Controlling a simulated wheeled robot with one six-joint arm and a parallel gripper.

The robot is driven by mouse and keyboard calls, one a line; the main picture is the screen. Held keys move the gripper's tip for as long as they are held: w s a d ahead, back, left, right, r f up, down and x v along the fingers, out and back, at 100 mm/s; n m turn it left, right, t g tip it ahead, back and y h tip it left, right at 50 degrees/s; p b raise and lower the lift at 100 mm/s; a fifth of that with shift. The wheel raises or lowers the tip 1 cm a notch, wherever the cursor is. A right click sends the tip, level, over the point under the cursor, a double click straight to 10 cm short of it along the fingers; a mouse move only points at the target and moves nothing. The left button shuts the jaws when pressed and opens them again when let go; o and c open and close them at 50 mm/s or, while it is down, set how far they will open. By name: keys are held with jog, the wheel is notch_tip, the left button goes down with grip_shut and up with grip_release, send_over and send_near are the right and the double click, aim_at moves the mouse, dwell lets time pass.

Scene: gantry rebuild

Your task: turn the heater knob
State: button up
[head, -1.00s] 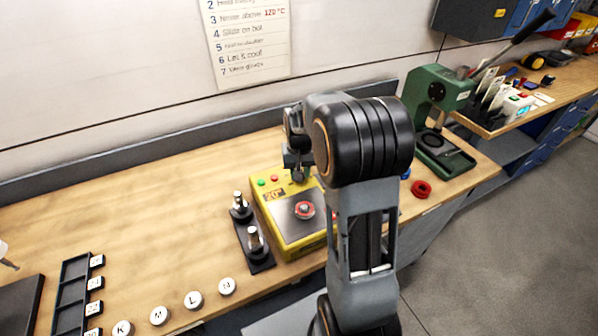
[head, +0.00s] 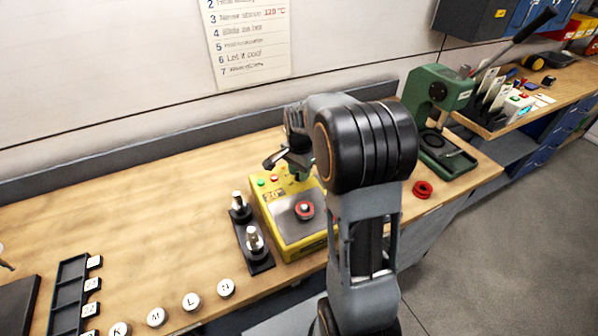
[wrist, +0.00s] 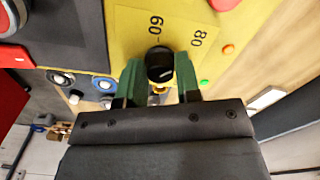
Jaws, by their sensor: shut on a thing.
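The yellow heater (head: 276,232) stands on the bench, with a small display, a red and a green light, and a dark top plate. A red ring with a metal centre (head: 304,210) sits on that plate. The heater's black knob (wrist: 159,66) shows in the wrist view, between my gripper's green fingers, with a scale reading 60 and 80 beside it. My gripper (wrist: 160,78) is shut on the knob. In the head view my arm hides most of the knob, and my gripper (head: 297,176) is at the heater's back edge.
A black stand with two metal posts (head: 248,235) is left of the heater. Several round lettered pieces (head: 191,301) lie at the front left. A green press (head: 437,120) and red rings (head: 422,190) are to the right. The bench's back left is clear.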

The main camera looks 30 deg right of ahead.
jog(key=shift+m, duration=0.8)
jog(key=o, duration=0.9)
notch_tip(320, 180, up, 14)
jog(key=shift+b, duration=0.35)
jog(key=shift+f, duration=0.1)
dwell(0.3)
